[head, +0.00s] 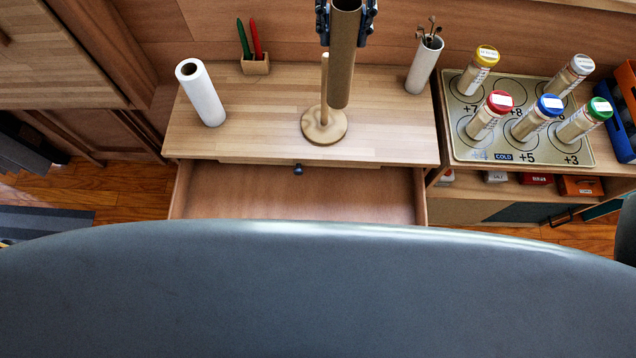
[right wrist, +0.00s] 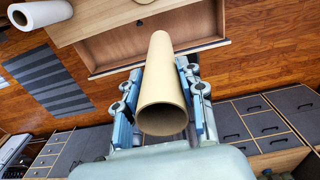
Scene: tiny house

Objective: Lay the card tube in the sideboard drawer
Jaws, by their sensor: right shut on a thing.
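The brown card tube (head: 343,65) hangs upright in the head view, above the sideboard (head: 245,135). My right gripper (head: 346,12) is shut on its upper part. In the right wrist view the tube (right wrist: 160,85) lies between the two fingers, its open end facing the camera. The sideboard drawer (head: 290,192) is pulled out and its visible floor is bare; its front is hidden by my own body. The drawer also shows in the right wrist view (right wrist: 125,40), beyond the tube's far end. My left gripper is not in view.
A wooden stand with a peg (head: 324,127) is on the sideboard, just below the tube. A white roll (head: 202,95), a pen holder (head: 256,65) and a white cup (head: 424,65) stand there too. At right, a tray (head: 470,145) holds several capped jars.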

